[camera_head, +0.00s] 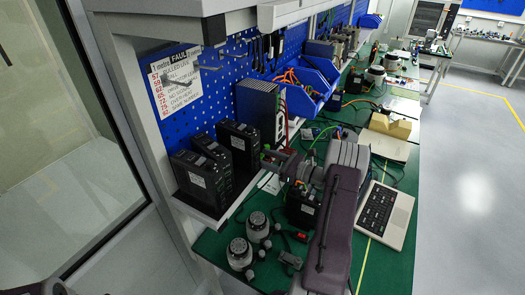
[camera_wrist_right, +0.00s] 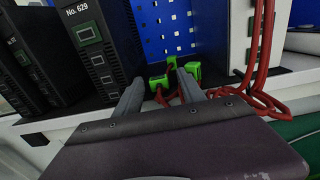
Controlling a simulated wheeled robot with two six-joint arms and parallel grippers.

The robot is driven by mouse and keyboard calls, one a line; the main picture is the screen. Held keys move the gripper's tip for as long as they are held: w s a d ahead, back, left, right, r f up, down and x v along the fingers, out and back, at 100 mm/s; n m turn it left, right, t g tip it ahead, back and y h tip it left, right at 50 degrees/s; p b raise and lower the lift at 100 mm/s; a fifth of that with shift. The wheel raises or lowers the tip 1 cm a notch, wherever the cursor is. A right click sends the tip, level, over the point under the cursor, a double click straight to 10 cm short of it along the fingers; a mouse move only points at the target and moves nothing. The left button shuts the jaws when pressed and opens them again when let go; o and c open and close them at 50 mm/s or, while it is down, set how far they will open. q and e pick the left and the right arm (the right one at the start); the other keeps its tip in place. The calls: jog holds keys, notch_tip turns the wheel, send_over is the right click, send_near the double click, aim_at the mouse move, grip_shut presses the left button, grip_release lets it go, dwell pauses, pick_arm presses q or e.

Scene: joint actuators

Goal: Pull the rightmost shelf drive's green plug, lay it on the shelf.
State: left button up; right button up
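Black drives stand in a row on the shelf (camera_head: 205,212). The rightmost black drive (camera_head: 238,147) is beside my right gripper (camera_head: 275,161); in the wrist view a drive (camera_wrist_right: 95,50) marked No. 629 stands left of the fingers. Green plug parts (camera_wrist_right: 158,82) with red wires show between the fingertips of my right gripper (camera_wrist_right: 160,82), and another green piece (camera_wrist_right: 192,71) shows just beyond the right finger. The fingers are spread apart; I see no clear contact with the plug.
A larger grey unit (camera_head: 262,110) stands behind on the right, with red wires (camera_wrist_right: 262,50) hanging beside the gripper. A blue pegboard (camera_head: 215,90) backs the shelf.

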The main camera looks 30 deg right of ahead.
jog(key=shift+s+f, duration=0.1)
jog(key=shift+s, duration=0.1)
jog(key=b+v, duration=0.2)
jog(key=v, duration=0.6)
jog(key=shift+s+d, duration=0.2)
jog(key=shift+s, duration=0.05)
